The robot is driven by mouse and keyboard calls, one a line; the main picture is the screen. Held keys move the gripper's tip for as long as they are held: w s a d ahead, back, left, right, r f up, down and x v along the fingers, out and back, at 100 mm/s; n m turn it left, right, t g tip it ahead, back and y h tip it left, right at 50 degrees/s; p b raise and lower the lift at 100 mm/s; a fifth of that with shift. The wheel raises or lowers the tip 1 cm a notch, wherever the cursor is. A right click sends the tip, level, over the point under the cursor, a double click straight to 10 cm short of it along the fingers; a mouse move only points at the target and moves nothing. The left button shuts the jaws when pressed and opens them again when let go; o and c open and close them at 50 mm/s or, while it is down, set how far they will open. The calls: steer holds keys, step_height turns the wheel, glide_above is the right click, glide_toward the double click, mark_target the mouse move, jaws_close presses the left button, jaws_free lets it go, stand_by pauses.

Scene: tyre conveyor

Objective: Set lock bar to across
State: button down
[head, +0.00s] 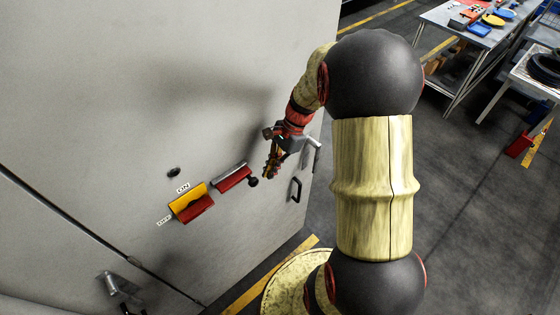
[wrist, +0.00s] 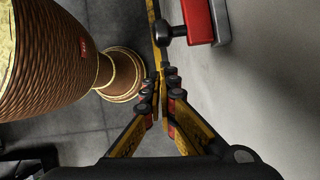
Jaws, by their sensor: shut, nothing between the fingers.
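A red block with a grey bar along its upper edge and a black round knob at its right end, which looks like the lock bar (head: 233,177), sits on the pale cabinet wall. The bar runs in line with the switch to its left. In the wrist view the red-and-grey part (wrist: 200,22) is at the top right, with its black knob just beyond my fingertips. My gripper (head: 269,172) is shut and empty, just right of and slightly above the knob. In the wrist view the fingers (wrist: 166,76) are together, apart from the knob.
A yellow-and-red ON/OFF switch (head: 190,203) is left of the bar, with a small dark knob (head: 173,172) above it. A black handle (head: 296,190) is right of my gripper. A metal latch (head: 118,286) is at lower left. Tables (head: 455,28) stand at the upper right.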

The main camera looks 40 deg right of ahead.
mark_target(253, 184)
steer(key=shift+a, duration=0.55)
steer(key=a, duration=0.6)
steer(key=shift+a+r, duration=0.1)
